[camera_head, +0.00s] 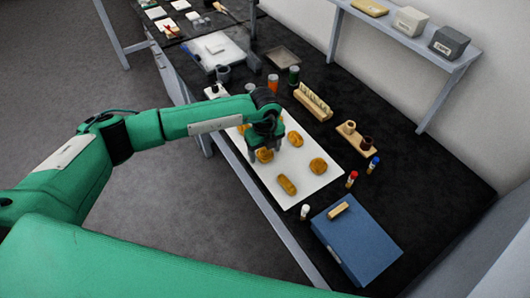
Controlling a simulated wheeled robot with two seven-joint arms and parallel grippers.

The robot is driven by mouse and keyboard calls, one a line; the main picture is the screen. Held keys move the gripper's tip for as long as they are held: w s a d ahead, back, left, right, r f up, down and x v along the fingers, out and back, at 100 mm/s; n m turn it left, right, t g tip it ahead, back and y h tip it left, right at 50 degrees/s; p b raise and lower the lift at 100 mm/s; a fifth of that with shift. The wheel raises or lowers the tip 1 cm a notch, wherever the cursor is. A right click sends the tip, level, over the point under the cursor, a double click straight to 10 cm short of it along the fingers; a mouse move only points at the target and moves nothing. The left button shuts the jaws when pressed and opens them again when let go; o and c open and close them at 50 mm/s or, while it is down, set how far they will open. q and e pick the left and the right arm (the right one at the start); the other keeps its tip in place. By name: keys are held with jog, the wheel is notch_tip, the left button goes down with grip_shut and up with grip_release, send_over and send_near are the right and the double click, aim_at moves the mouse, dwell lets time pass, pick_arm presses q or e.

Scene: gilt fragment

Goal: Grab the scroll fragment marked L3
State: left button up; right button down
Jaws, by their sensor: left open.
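Several gilt fragments lie on a white board (315,188) on the black table. One fragment (264,155) is right at my left gripper (265,148), which points down over it and is open. Another round fragment (295,139) lies just right of the gripper. A third round fragment (318,166) lies further right. An elongated fragment (287,185) lies nearer the board's front. The marks are too small to read, so I cannot tell which fragment is L3. My gripper and wrist hide part of the board's far end. My right gripper is not in view.
A blue box (355,240) with a small wooden piece on it stands at the front right. Small capped vials (351,179), a wooden holder (355,137) and a slotted rack (313,101) stand along the board's right side. A raised shelf (400,35) runs along the wall.

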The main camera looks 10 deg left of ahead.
pick_arm(q)
jog(key=c, duration=1.1)
jog(key=shift+o, duration=0.2)
